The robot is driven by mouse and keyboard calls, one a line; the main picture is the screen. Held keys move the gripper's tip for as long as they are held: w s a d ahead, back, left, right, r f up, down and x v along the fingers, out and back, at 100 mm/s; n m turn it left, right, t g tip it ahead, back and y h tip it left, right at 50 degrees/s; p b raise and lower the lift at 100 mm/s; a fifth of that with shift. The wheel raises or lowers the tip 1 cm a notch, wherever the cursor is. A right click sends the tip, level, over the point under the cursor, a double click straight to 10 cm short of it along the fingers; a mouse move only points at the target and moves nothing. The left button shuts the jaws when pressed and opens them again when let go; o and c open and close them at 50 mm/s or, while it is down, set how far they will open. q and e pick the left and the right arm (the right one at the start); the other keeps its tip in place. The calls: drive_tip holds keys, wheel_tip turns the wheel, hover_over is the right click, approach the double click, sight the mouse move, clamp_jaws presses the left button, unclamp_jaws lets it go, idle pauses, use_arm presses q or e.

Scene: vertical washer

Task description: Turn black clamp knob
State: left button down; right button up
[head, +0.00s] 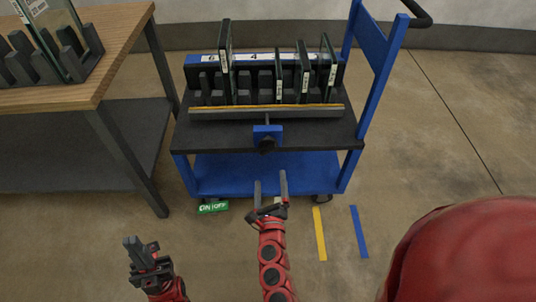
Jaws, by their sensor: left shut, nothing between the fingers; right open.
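The black clamp knob (267,145) shows on the front of a blue clamp block (275,130) at the near edge of the blue cart's top. My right gripper (270,184) is open and empty, with its two fingers pointing toward the cart below the knob in the picture. It appears apart from the knob. My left gripper (132,246) is shut and empty, low at the left over the floor, away from the cart.
The blue cart (250,172) carries a black rack holding several upright glass panels (305,70). A wooden table (110,50) stands at the left with another rack. A green ON/OFF label (213,207) and yellow and blue strips (319,233) lie on the floor.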

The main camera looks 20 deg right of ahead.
sight(269, 152)
drive_tip(key=x, duration=1.2)
drive_tip(key=shift+f, duration=0.1)
drive_tip(key=shift+s, duration=0.1)
drive_tip(key=c, duration=1.1)
drive_tip(key=shift+c, duration=0.2)
